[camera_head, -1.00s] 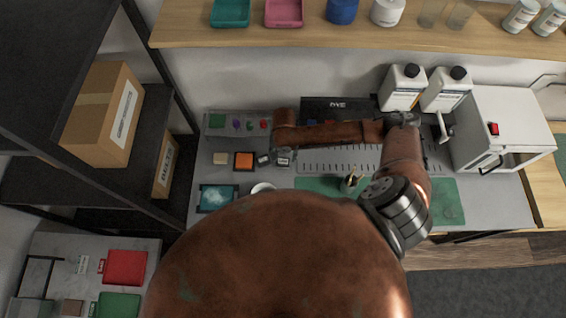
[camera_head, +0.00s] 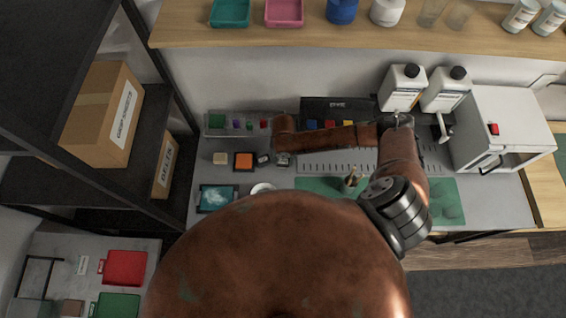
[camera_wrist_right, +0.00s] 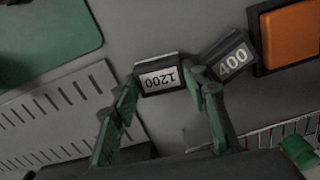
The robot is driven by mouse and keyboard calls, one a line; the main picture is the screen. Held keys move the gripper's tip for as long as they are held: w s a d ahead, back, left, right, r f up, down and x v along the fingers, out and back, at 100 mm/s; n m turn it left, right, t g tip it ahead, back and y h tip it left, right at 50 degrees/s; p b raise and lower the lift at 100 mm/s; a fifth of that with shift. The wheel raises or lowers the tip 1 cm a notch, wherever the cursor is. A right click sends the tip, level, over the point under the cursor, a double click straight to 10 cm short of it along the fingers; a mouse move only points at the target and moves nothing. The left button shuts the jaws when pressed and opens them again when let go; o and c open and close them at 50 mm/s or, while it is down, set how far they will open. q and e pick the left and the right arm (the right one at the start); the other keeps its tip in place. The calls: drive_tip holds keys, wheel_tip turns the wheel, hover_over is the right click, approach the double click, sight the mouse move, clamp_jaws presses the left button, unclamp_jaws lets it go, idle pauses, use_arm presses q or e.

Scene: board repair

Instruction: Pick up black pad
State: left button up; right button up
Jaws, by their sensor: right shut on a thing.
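A second black pad labelled 400 (camera_wrist_right: 232,61) is tilted just right of the right finger. In the head view the 400 pad (camera_head: 264,159) is on the grey bench, and the 1200 pad (camera_head: 283,160) shows just below my right gripper (camera_head: 283,152), partly hidden. I cannot tell whether the held pad still touches the bench. My left gripper is not in view.
An orange square in a black frame (camera_head: 243,161) and a beige block (camera_head: 220,158) are left of the pads. A clear rack (camera_head: 225,130) with coloured pieces stands behind. A green mat (camera_head: 316,184) and a slotted light plate (camera_head: 318,166) lie to the right.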

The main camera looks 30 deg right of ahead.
sight(283, 162)
drive_tip(key=shift+r, duration=0.5)
wheel_tip(283, 162, up, 2)
drive_tip(key=shift+r, duration=0.2)
drive_tip(key=s+a+r, duration=0.8)
drive_tip(key=s+r, duration=0.1)
drive_tip(key=s, duration=0.2)
drive_tip(key=shift+a+r+p, duration=0.3)
drive_tip(key=shift+p, duration=0.1)
